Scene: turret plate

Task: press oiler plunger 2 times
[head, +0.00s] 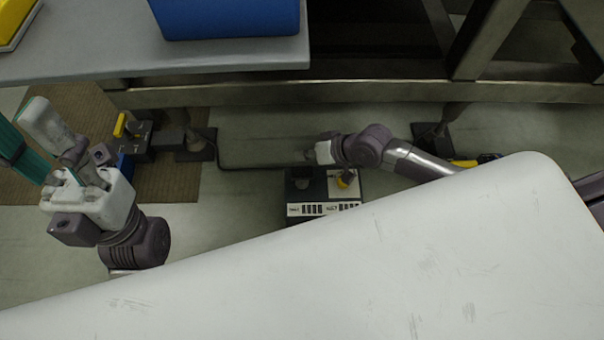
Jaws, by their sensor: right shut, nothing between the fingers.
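I cannot tell for sure which part is the oiler plunger. A dark box (325,209) with a white label strip stands on the floor in the middle, with a round dark knob (301,180) on its left half and a yellow-tipped piece (345,181) on its pale right half. My right gripper (309,156) is small in view, shut and empty, at the box's far edge and pointing left; I cannot tell whether it touches anything.
A grey bench (230,55) with a blue bin (228,18) spans the upper left. A dark unit with a yellow part (120,125) stands on the brown mat (165,180). A large white surface (300,280) covers the foreground. Dark frame beams (360,94) run behind.

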